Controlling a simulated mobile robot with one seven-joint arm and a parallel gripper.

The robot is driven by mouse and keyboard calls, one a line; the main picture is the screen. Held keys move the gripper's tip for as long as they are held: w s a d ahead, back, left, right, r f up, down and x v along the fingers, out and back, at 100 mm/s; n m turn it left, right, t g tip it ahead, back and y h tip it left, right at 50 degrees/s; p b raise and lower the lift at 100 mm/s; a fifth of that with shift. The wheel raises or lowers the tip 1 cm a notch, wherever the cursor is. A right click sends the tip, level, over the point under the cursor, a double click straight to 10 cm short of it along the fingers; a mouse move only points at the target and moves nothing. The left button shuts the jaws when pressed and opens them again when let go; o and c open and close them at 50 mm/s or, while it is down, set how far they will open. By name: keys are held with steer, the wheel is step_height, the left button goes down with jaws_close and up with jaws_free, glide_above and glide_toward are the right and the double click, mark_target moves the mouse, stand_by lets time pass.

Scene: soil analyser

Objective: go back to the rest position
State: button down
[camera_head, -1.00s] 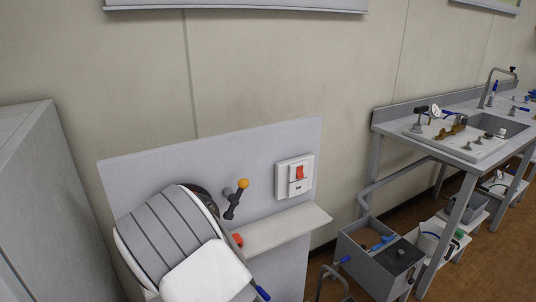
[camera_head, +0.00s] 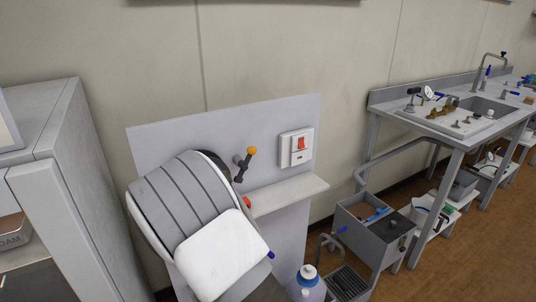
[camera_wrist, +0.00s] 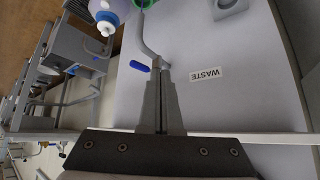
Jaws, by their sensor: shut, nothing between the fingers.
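My gripper (camera_wrist: 161,88) shows in the wrist view only. Its two fingers are together and hold nothing. Beyond the fingertips is a grey pipe with a blue lever (camera_wrist: 140,67); I cannot tell whether the fingertips touch it. A white surface with a "WASTE" label (camera_wrist: 206,75) lies to the right of the fingers.
A red rocker switch (camera_head: 301,143) and an orange-tipped lever (camera_head: 251,152) are on the panel. A bottle with a blue and white cap (camera_head: 308,276) stands at the bottom. A grey cabinet (camera_head: 70,180) is at left.

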steer(key=s+d+r+g+y+p, duration=0.1)
steer(key=d+r+p, duration=0.1)
steer(key=r, duration=0.7)
steer(key=s+d+r+g+y+p, duration=0.1)
steer(key=s+d+r+y, duration=0.1)
steer(key=r, duration=0.7)
steer(key=s+d+r+y+p, duration=0.1)
steer(key=d+r+p, duration=0.15)
steer(key=r, duration=0.75)
steer(key=s+d+r+n+h+p, duration=0.1)
steer(key=s+d+r+h+p, duration=0.2)
steer(key=s+d+r, duration=1.2)
steer(key=s+p, duration=0.1)
steer(key=s, duration=0.2)
steer(key=shift+r+n+g, duration=0.2)
steer(key=shift+n+g, duration=0.1)
steer(key=shift+n, duration=0.1)
